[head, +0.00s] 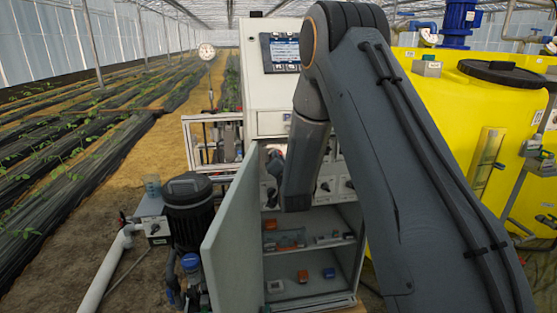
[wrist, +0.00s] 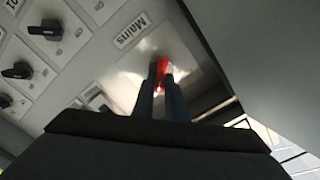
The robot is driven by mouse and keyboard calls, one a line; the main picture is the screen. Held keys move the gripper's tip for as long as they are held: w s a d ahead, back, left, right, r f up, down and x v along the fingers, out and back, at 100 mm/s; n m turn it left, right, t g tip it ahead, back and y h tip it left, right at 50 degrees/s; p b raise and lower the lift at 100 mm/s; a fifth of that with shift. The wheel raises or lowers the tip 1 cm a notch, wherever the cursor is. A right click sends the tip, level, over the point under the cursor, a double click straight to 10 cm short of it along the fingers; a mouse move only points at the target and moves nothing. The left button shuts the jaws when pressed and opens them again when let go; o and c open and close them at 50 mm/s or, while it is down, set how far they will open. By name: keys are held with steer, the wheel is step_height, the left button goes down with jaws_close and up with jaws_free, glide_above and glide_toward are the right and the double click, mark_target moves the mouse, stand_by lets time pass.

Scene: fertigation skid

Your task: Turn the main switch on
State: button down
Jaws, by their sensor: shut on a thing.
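In the wrist view, the main switch (wrist: 163,66) has a red handle on a pale plate below a label reading "Mains" (wrist: 131,30). My gripper (wrist: 161,82) is shut on the red handle, with one dark finger on each side of it. The fingers cover most of the handle, so I cannot tell its exact turn position.
Black rotary knobs (wrist: 16,70) sit on the panel left of the switch. The cabinet door (head: 232,235) stands open toward me. Small orange and grey parts lie on the cabinet shelves. A yellow tank (head: 450,95) stands right, a dark pump (head: 188,205) left.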

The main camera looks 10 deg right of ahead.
steer(key=c, duration=1.8)
jaws_free()
steer(key=shift+o, duration=0.2)
steer(key=shift+s, duration=0.1)
steer(key=s+b, duration=0.1)
steer(key=s, duration=0.6)
steer(key=shift+s+a, duration=0.25)
steer(key=shift+s, duration=0.05)
steer(key=s+f+n+g+y, duration=0.1)
steer(key=s+f+n+g, duration=0.2)
steer(key=s+g, duration=0.3)
steer(key=s+f+n+g, duration=0.2)
steer(key=s+f+g, duration=0.2)
steer(key=s, duration=0.5)
steer(key=s+n+g, duration=0.4)
steer(key=s+g, duration=0.3)
steer(key=s, duration=1.5)
steer(key=shift+s+a+r+n+g, duration=0.15)
steer(key=shift+s+r+n+g, duration=0.15)
steer(key=shift+s+n+g, duration=0.1)
